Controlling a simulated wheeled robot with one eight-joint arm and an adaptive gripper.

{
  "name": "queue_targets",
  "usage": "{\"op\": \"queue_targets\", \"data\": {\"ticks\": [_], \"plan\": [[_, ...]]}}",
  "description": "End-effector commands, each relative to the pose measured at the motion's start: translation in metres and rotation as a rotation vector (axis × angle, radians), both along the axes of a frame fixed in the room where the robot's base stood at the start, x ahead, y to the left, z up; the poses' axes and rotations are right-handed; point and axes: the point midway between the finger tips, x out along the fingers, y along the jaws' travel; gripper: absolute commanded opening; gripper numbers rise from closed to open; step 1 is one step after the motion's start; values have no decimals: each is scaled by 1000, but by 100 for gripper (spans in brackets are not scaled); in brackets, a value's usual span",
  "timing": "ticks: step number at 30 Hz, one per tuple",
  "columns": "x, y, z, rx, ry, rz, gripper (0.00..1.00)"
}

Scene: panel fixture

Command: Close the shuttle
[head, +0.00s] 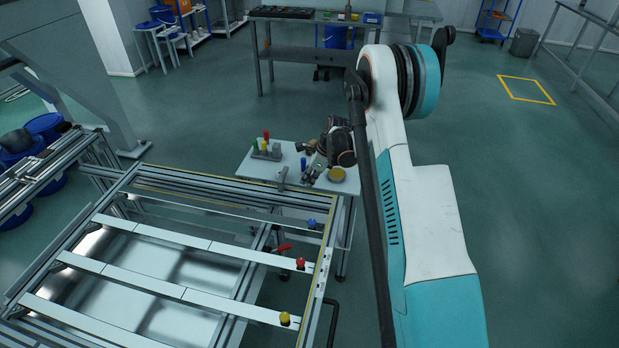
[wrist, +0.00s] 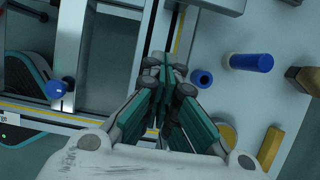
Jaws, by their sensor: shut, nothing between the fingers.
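The panel fixture (head: 205,187) is a metal frame with white cross rails at the lower left of the head view. On its right side sit a blue knob (head: 312,224), a red knob (head: 300,264) and a yellow knob (head: 285,318). A red-handled lever (head: 283,247) is near them. I cannot tell which part is the shuttle. My gripper (head: 308,177) is over the small table behind the fixture. In the wrist view my gripper (wrist: 168,64) is shut and empty, above the frame edge, with a blue knob (wrist: 57,88) to its left.
The small grey table (head: 345,209) carries coloured pegs (head: 265,150) and a yellow round piece (head: 337,174). The floor on the right (head: 545,220) is clear.

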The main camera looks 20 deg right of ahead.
Motion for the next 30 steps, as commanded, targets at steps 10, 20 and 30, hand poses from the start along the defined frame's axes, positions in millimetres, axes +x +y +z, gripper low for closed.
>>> {"op": "queue_targets", "data": {"ticks": [10,20,30], "plan": [[21,27,-50,0,0,4,0],[36,46,-47,-1,0,3,0],[36,47,-47,0,-1,2,0]]}}
